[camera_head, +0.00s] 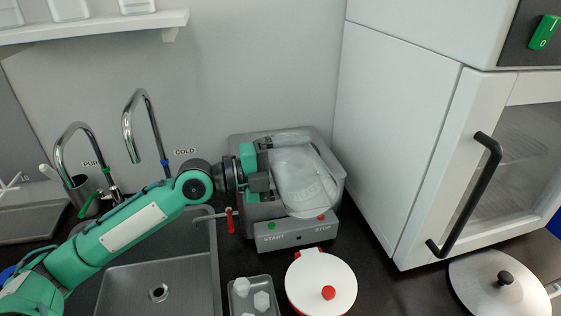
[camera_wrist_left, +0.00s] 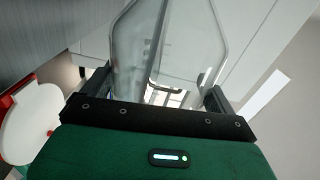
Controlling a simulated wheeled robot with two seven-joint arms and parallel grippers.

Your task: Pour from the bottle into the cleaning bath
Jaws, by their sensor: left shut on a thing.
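My left gripper (camera_head: 262,170) reaches in from the left and is shut on a clear bottle (camera_head: 304,182). The bottle is large and transparent and lies tilted on its side above the grey cleaning bath (camera_head: 282,235), which has START and STOP buttons on its front. The bottle hides most of the bath's opening. In the left wrist view the bottle (camera_wrist_left: 165,45) stands between the two dark fingers (camera_wrist_left: 150,100). I cannot tell whether liquid is flowing out. My right gripper is in neither view.
A metal sink (camera_head: 160,280) with two taps is at the left. A white cabinet (camera_head: 400,130) with a black handle stands close at the right. In front are a tray with white pieces (camera_head: 252,297), a white lidded pot (camera_head: 321,283) and a metal lid (camera_head: 500,283).

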